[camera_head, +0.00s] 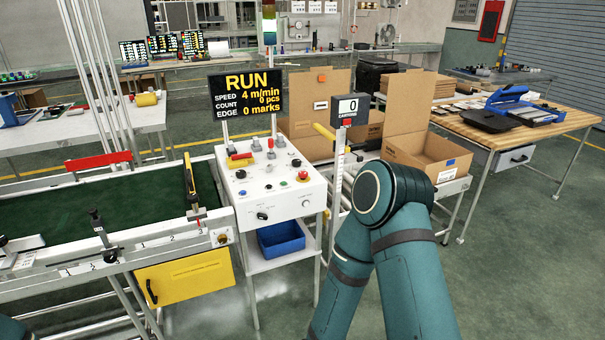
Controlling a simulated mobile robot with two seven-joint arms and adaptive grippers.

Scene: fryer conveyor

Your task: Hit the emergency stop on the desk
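The white control desk (275,217) stands in the middle, at the right end of the green conveyor. A red mushroom button (303,175) that looks like the emergency stop sits near the right edge of its sloped top. Whether it is pressed is too small to tell. The display (237,96) above the desk reads RUN, 4 m/min, 0 pcs and 0 marks. My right arm is bent at the lower right, to the right of the desk, and its gripper is out of view. My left gripper is also out of view.
Other knobs and a yellow-and-red block (240,161) share the desk top. The green conveyor belt (100,212) runs left. A counter post (346,108) and an open cardboard box (418,152) stand behind my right arm. A blue bin (281,239) sits below the desk top.

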